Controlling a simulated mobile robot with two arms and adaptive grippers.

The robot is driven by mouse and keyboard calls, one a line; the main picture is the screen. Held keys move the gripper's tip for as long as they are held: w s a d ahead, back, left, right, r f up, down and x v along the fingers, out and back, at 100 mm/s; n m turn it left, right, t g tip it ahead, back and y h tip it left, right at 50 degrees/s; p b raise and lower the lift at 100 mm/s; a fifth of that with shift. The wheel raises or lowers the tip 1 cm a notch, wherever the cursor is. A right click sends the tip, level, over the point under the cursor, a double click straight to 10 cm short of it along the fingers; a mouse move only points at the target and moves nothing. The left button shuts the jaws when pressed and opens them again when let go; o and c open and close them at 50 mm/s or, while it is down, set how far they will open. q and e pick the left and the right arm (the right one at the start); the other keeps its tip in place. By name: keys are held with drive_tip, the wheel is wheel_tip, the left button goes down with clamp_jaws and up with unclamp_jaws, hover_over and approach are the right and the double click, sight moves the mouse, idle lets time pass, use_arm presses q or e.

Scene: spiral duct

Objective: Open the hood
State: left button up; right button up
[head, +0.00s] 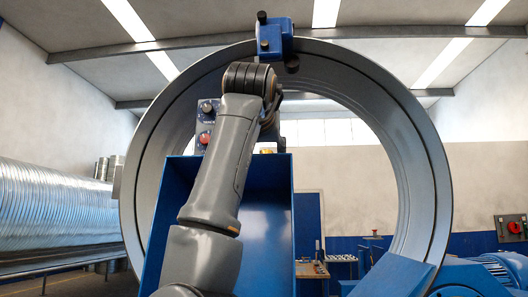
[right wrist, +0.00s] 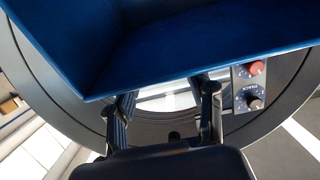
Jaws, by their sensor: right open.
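A blue box-like housing (head: 265,225), which I take to be the hood, stands in front of the large metal ring (head: 430,160) in the head view. My right arm reaches up in front of it and hides much of its left half. In the head view my right gripper is mostly hidden behind the wrist, near the housing's top edge. In the right wrist view the right gripper (right wrist: 168,98) has its two fingers apart, with nothing seen between them. The blue housing (right wrist: 200,45) fills the top of that view, close to the fingertips; contact cannot be told. My left gripper is not in view.
A control panel with a red button and black knob (head: 207,108) sits just left of my wrist; it also shows in the right wrist view (right wrist: 252,87). A blue block (head: 275,38) is on the ring's top. A ribbed duct (head: 55,210) lies left; blue machinery (head: 480,275) stands right.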

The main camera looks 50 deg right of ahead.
drive_tip(key=shift+a, duration=0.1)
drive_tip(key=v, duration=1.2)
drive_tip(key=shift+w+f, duration=0.1)
